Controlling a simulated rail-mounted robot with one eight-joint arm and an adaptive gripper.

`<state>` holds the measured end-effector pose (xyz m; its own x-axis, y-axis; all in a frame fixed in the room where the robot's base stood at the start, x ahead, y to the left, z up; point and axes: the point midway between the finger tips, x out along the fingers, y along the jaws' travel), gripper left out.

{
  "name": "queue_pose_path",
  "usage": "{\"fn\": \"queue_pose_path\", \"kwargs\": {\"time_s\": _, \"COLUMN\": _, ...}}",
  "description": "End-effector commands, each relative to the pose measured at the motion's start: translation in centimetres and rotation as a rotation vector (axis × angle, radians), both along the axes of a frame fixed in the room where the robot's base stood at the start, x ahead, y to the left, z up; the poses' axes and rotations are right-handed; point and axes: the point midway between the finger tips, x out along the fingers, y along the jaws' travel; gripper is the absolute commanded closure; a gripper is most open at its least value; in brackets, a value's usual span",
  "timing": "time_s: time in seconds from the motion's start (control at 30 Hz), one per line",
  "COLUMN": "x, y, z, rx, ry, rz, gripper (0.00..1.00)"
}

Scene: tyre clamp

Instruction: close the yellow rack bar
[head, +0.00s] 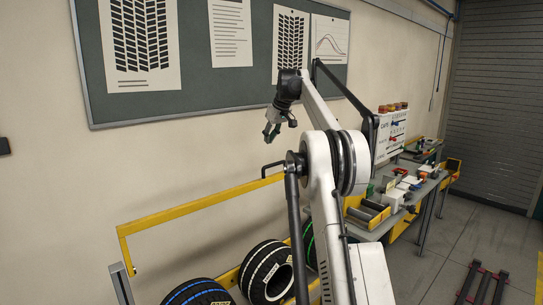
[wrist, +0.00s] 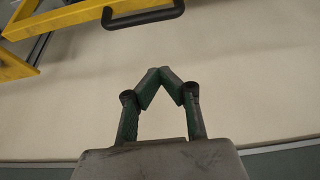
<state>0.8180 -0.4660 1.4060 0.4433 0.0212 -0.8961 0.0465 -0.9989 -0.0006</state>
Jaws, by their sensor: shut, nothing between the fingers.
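The yellow rack bar (head: 190,209) runs above the tyres in the head view, with a short yellow piece turning down at its left end. A black handle (head: 265,171) sticks out near its right end, partly behind my arm. The bar (wrist: 75,16) also shows at the upper left of the wrist view, with the black handle (wrist: 143,20) at the top. My gripper (head: 273,133) is above the handle in the head view, apart from it. In the wrist view my gripper (wrist: 163,72) has its green fingertips together, with nothing between them.
Tyres with blue (head: 197,293), white (head: 266,272) and green stripes stand below the bar. A workbench (head: 365,222) with tools is at the right. A board (head: 240,90) with posters hangs on the wall. Dark rails (head: 480,286) lie on the floor at right.

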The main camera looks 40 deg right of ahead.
Motion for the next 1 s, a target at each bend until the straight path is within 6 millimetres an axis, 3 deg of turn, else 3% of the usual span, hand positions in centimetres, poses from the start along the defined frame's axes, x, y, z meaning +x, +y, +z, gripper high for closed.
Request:
{"fn": "queue_pose_path", "kwargs": {"time_s": 0.17, "x": 0.8, "y": 0.0, "z": -1.5, "rx": 0.000, "ry": 0.000, "rz": 0.001, "gripper": 1.00}}
{"fn": "queue_pose_path", "kwargs": {"time_s": 0.67, "x": 4.5, "y": 0.2, "z": -8.9, "rx": 0.000, "ry": 0.000, "rz": 0.001, "gripper": 1.00}}
{"fn": "queue_pose_path", "kwargs": {"time_s": 1.0, "x": 1.4, "y": 0.1, "z": -9.1, "rx": 0.000, "ry": 0.000, "rz": -0.001, "gripper": 1.00}}
